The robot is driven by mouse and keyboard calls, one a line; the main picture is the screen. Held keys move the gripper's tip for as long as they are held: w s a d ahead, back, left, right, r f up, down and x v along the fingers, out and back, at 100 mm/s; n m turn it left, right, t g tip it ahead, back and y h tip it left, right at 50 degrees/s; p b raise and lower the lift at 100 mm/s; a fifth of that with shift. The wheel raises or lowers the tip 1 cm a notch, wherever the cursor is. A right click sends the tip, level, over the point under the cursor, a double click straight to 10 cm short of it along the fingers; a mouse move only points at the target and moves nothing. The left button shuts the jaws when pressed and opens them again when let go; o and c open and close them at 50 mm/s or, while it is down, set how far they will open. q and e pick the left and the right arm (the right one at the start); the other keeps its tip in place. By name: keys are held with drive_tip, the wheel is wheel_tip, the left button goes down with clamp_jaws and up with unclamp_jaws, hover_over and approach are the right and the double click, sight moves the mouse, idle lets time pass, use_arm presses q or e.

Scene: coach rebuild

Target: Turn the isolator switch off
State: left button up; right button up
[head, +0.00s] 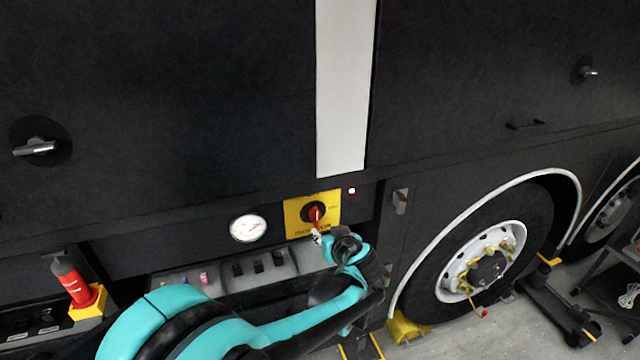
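The isolator switch (314,211) has a red handle on a round black base. It sits on a yellow plate (293,213) low on the dark coach side. The red handle points roughly up and down. My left gripper (318,234) is just below the handle, at the plate's lower edge, and its arm comes in from the lower left. The fingertips are small and partly hidden by the wrist, so I cannot tell whether they touch the handle or are open. My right gripper is not in view.
Black rocker switches (260,266) line a grey panel below. A red extinguisher (73,281) stands far left. A wheel (483,262) and yellow chock (404,328) are right.

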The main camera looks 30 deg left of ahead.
sight(317, 211)
use_arm(q)
drive_tip(key=shift+n+t+y, duration=0.3)
drive_tip(key=shift+n+y, duration=0.2)
drive_tip(key=shift+y, duration=0.1)
drive_tip(key=w+a+p, duration=0.1)
drive_tip(key=w+a, duration=0.5)
drive_tip(key=w, duration=0.1)
drive_tip(key=shift+a+f, duration=0.1)
drive_tip(key=shift+a, duration=0.25)
drive_tip(key=shift+s, duration=0.1)
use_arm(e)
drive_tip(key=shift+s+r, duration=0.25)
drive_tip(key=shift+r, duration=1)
use_arm(q)
clamp_jaws()
